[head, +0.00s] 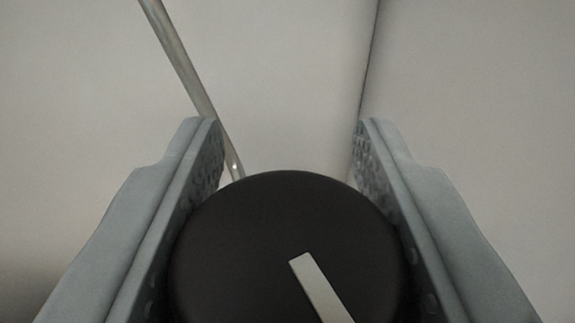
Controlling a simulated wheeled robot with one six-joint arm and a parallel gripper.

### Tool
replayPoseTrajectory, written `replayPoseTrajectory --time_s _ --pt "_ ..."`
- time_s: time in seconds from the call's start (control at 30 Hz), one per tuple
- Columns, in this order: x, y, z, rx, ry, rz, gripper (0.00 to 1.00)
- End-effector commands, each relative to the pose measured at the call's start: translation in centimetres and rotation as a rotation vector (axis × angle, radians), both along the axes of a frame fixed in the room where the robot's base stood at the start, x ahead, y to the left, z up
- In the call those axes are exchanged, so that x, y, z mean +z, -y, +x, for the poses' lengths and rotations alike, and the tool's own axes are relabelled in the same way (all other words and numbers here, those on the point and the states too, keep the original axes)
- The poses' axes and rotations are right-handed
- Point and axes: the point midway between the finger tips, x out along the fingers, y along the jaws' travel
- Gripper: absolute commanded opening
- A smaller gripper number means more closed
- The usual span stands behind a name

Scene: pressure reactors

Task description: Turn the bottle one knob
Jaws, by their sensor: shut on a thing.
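A round black knob (240,240) with a pale pointer bar (320,287) fills the bottom middle of the head view. The bar slants from near the knob's middle down to the right. My gripper (287,150) has one grey finger on each side of the knob and is shut on it. The fingertips reach a little past the knob's far edge. The knob's lower edge is cut off by the frame. No bottle and no label show, so I cannot tell which bottle this knob belongs to.
A thin metal rod or tube (185,65) runs from the top left down behind the left fingertip towards the knob. Plain pale surfaces (480,90) lie behind, with a dark seam (368,65) running down right of the middle.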

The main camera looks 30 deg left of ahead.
Motion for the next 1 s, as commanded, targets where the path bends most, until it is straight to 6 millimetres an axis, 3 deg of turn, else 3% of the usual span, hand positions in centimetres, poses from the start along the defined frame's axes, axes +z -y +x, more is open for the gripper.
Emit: replayPoseTrajectory --time_s 0.47,1.0 --pt "-0.07 -0.19 -0.12 0.251 -0.001 -0.001 0.17" --pt "-0.14 -0.69 -0.86 0.750 -0.003 0.001 0.17"
